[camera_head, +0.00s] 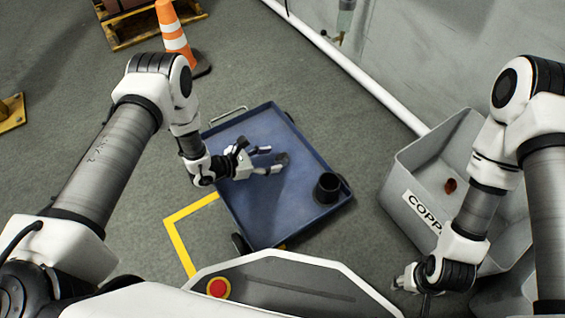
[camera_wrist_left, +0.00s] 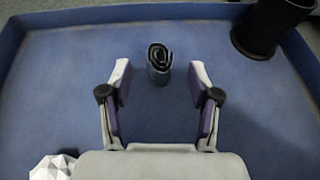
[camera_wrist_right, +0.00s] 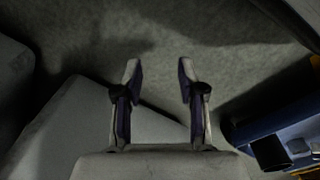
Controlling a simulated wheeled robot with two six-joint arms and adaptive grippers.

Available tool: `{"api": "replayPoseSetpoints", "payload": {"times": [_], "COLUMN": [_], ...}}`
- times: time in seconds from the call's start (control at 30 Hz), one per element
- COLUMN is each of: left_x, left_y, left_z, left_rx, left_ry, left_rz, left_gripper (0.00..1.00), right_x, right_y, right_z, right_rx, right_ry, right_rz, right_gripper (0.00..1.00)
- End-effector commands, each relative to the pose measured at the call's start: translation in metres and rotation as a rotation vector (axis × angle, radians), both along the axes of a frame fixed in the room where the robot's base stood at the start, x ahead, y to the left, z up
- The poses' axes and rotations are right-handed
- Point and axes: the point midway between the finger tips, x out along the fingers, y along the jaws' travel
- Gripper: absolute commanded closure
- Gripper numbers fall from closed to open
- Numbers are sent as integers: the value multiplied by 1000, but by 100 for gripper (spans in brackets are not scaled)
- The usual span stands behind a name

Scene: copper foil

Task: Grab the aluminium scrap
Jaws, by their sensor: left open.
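My left gripper (camera_head: 266,160) is over the blue tray cart (camera_head: 252,200), its fingers apart and empty; they also show in the left wrist view (camera_wrist_left: 160,90). A dark grey rolled scrap (camera_wrist_left: 159,64) stands just ahead of and between the fingertips, not gripped. It shows as a dark round piece (camera_head: 282,158) in the head view. A pale, faceted, crumpled piece (camera_wrist_left: 52,168) lies at the lower left of the left wrist view, beside the gripper body. I cannot tell by look which piece is aluminium. My right gripper (camera_wrist_right: 160,85) is open and empty.
A black cup (camera_head: 327,187) stands in the tray's right corner. A grey bin (camera_head: 400,160) labelled for copper, with a reddish-brown scrap (camera_head: 450,186) inside, stands at the right beside my right arm. An orange cone (camera_head: 172,30) stands behind the cart.

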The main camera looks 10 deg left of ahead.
Motion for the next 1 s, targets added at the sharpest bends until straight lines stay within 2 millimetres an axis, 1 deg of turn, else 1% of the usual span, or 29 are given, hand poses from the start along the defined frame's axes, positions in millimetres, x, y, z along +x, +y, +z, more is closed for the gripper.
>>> {"api": "replayPoseSetpoints", "payload": {"times": [0.07, 0.2, 0.27, 0.37, 0.53, 0.57, 0.6, 0.7, 1.0], "left_x": [4, 16, 23, 29, 29, 29, 29, 29, 29], "left_y": [-5, -21, -29, -37, -37, -37, -37, -37, -37], "left_z": [-6, -19, -22, -22, -18, -18, -18, -18, -18], "left_rx": [0, 0, 1, 1, 1, 1, 1, 1, 1], "left_ry": [-2, -2, -3, 0, 1, 1, 1, 1, 1], "left_rz": [-2, -4, -4, -3, -1, -1, -1, -1, -1], "left_gripper": [38, 38, 38, 38, 38, 42, 56, 85, 86], "right_x": [2, 10, 13, 15, 16, 16, 16, 16, 15], "right_y": [0, 0, -1, -1, -1, -1, -1, -1, -1], "right_z": [-10, -39, -47, -50, -46, -46, -46, -46, -46], "right_rx": [-1, -4, -6, -7, -7, -7, -7, -7, -7], "right_ry": [-5, -26, -34, -42, -44, -43, -43, -43, -42], "right_rz": [3, 12, 15, 20, 20, 20, 20, 21, 21], "right_gripper": [60, 60, 60, 60, 60, 60, 60, 60, 60]}}
